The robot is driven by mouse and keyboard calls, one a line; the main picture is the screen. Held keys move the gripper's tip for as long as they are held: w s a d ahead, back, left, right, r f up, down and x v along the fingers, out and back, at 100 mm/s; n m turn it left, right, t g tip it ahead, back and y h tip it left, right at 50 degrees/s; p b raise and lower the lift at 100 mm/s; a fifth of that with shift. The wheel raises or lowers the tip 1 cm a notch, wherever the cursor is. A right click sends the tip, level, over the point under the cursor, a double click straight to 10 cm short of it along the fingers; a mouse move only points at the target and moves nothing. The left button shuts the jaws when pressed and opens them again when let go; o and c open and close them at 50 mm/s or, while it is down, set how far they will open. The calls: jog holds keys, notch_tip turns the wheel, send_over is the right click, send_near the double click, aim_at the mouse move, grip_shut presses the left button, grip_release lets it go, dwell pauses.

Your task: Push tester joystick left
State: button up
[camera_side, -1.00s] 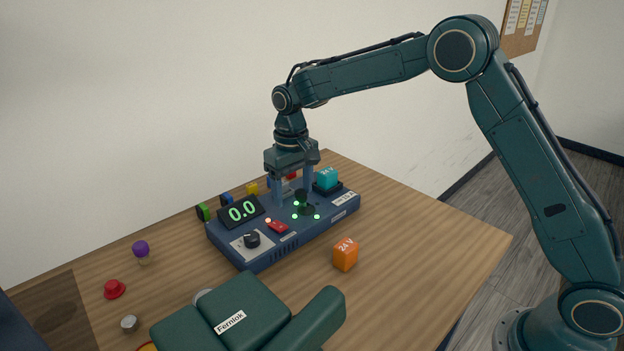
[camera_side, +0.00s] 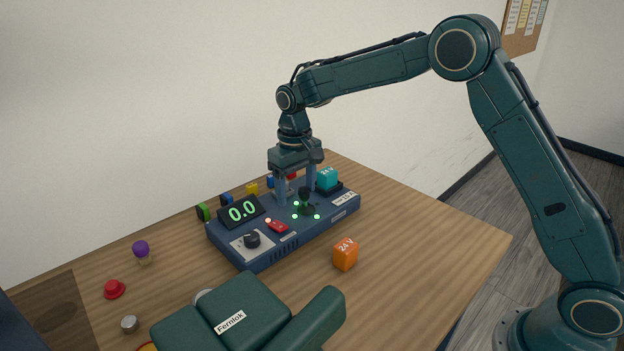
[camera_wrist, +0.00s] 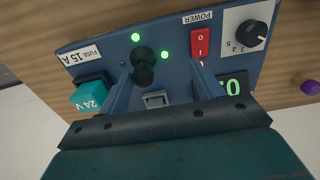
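The tester (camera_side: 225,238) is a dark blue box on the wooden table. The gripper also fills the lower wrist view (camera_wrist: 160,78). I cannot tell whether a finger touches the joystick.
The tester also carries a red power switch (camera_side: 278,226), a black dial (camera_side: 252,240), a display reading 0.0 (camera_side: 242,210) and a teal 24 V block (camera_side: 327,178). An orange block (camera_side: 345,254) stands in front. A green padded object (camera_side: 245,310) lies nearer the camera. The table's right is clear.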

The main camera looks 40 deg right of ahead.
jog(key=shift+d, duration=1.4)
jog(key=shift+r, duration=0.2)
jog(key=shift+r, duration=3.35)
